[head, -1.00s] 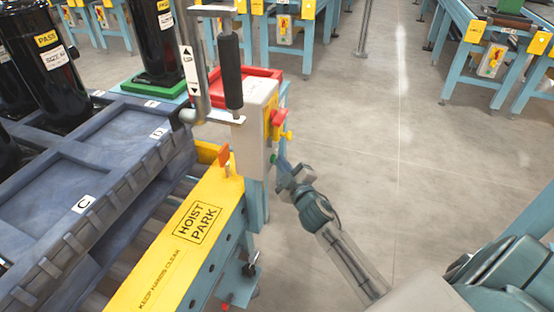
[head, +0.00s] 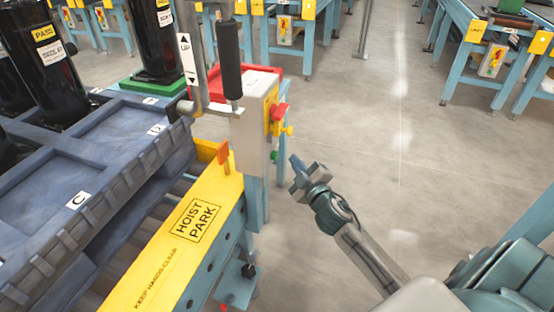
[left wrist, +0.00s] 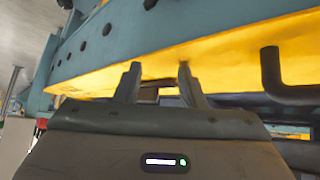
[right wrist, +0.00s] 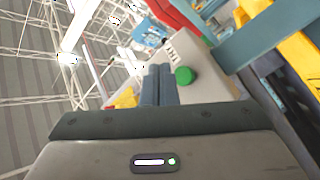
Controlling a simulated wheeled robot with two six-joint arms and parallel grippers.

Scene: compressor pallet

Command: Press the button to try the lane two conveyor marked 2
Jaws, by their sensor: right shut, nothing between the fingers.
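A pale control box (head: 252,130) stands at the end of the yellow hoist-park beam. The green button (right wrist: 185,75) shows clearly in the right wrist view, just right of my shut fingertips. My right gripper (head: 295,162) is shut and empty, a short gap to the right of the green button and not touching it. My left gripper (left wrist: 158,78) is open and empty beneath a yellow beam. No 2 marking is readable.
The yellow beam (head: 170,255) marked HOIST PARK runs beside a blue-grey pallet (head: 45,205) with black compressors (head: 155,45). A hoist handle (head: 230,70) stands by the control box. Other conveyors (head: 480,45) stand at the back. The floor on the right is clear.

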